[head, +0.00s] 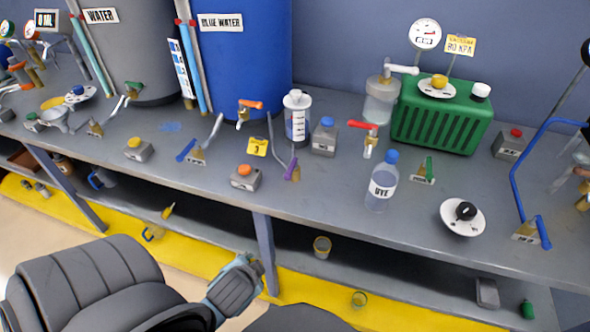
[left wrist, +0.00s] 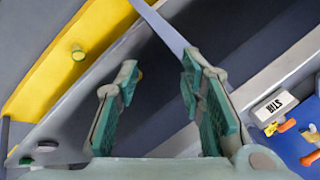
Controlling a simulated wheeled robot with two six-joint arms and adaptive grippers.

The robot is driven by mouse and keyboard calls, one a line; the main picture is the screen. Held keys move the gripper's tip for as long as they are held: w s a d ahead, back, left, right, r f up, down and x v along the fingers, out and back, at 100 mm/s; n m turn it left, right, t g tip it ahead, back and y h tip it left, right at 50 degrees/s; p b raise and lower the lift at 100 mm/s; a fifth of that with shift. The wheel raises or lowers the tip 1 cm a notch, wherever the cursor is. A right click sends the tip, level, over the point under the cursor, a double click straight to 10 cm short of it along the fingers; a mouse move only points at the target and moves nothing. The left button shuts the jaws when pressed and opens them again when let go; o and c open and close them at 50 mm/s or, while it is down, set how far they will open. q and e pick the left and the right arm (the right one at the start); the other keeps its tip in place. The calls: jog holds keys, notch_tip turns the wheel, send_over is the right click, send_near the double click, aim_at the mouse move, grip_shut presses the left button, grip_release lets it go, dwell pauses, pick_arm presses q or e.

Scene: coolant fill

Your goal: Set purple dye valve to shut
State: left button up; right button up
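The purple dye valve is a small valve with a purple lever (head: 291,170) on the grey bench in the head view. It stands at the foot of a bent grey pipe, in front of a graduated clear bottle (head: 298,125). The lever looks tilted; its exact setting is too small to read. My left gripper (head: 250,266) is low in front of the bench's front edge, below and left of the valve and apart from it. In the left wrist view its two teal-padded fingers (left wrist: 160,75) are spread with nothing between them. My right gripper is not in view.
An orange-topped grey box (head: 246,177) stands left of the valve, and a DYE bottle (head: 382,185) stands to the right. A red-handled tap (head: 364,136) is behind. A bench leg (head: 265,250) and a lower shelf (head: 395,277) are near my left gripper.

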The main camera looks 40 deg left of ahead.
pick_arm(q)
jog(key=w+a+r+m+t+y, duration=0.3)
jog(key=w+a+r+m+y, duration=0.15)
jog(key=a+r, duration=0.2)
jog(key=m+t+h, duration=0.3)
jog(key=m+t, duration=0.6)
jog(key=m, duration=1.3)
send_near(293, 163)
jog(key=x, duration=0.7)
jog(key=f+x, duration=0.1)
jog(key=x, duration=0.3)
jog(key=shift+a, duration=0.1)
jog(key=shift+w+a, duration=0.1)
jog(key=shift+w, duration=0.25)
grip_shut()
